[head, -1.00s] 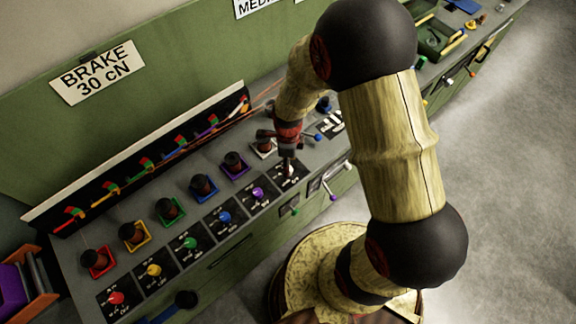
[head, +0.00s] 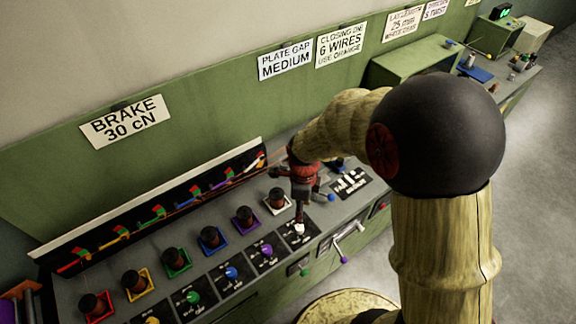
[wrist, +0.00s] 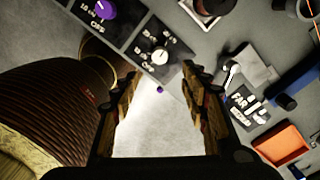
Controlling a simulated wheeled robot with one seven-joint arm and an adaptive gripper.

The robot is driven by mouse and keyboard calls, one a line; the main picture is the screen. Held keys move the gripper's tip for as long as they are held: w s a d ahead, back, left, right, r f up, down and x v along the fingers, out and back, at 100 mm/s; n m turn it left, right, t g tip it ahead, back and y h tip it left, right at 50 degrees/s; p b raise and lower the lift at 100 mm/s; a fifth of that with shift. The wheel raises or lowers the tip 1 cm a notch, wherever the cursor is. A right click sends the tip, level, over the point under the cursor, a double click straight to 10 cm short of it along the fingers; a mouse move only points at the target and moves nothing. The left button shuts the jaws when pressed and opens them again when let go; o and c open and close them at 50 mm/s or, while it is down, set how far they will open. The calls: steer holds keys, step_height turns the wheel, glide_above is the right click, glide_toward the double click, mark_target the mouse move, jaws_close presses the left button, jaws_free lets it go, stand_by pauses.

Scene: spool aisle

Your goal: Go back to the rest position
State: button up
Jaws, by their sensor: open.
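My gripper (head: 300,208) hangs pointing down over the control bench, close above the white knob (head: 299,229) at the right end of the row of dial panels. In the wrist view my gripper (wrist: 160,72) has its two fingers spread apart with nothing between them. The white knob (wrist: 159,56) shows just beyond the fingertips, on its black dial plate. From these views I cannot tell how large the gap between fingertips and knob is.
The purple knob (head: 266,250) sits left of the white one. Behind stand dark spools in coloured frames, such as the white-framed spool (head: 278,199). Grey floor (head: 545,190) lies open at the right.

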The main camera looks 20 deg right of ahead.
steer(key=s+r+n+t+b, duration=0.2)
steer(key=s+r+n+b, duration=0.1)
steer(key=s+r+n, duration=0.4)
steer(key=s+r+n+t+b, duration=0.3)
steer(key=s+r+n, duration=0.4)
steer(key=r+n, duration=0.5)
steer(key=n+b, duration=0.1)
steer(key=n, duration=0.3)
steer(key=shift+s+n+t+b, duration=0.2)
steer(key=shift+n+t+b, duration=0.1)
steer(key=shift+r, duration=0.15)
stand_by(0.7)
